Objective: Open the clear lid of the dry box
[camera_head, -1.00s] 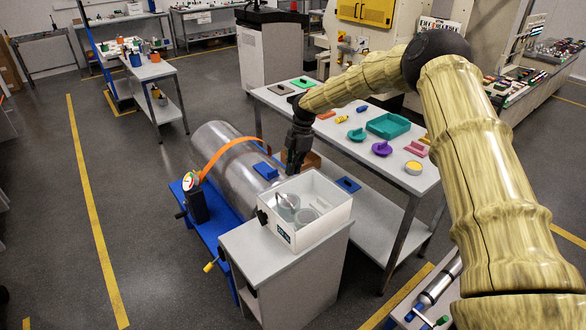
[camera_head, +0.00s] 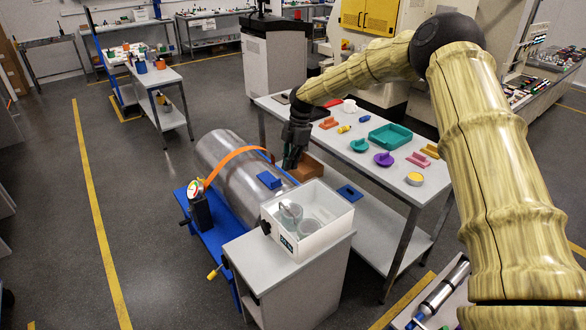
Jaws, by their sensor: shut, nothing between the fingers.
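The dry box (camera_head: 331,233) is a white open-looking box on a small grey cabinet at the lower middle. Round grey containers show inside it. A clear lid cannot be made out for certain at this size. A dark knob or latch (camera_head: 265,227) sits at its left corner, and a dark label is on its front side. My gripper (camera_head: 290,165) is dark, points down, and is shut and empty.
A large metal cylinder (camera_head: 226,166) with an orange strap lies on a blue stand (camera_head: 217,238) left of the box. A brown block (camera_head: 306,168) is close behind my gripper. A grey table (camera_head: 408,172) with coloured parts and a teal tray (camera_head: 390,137) stands right. The left floor is clear.

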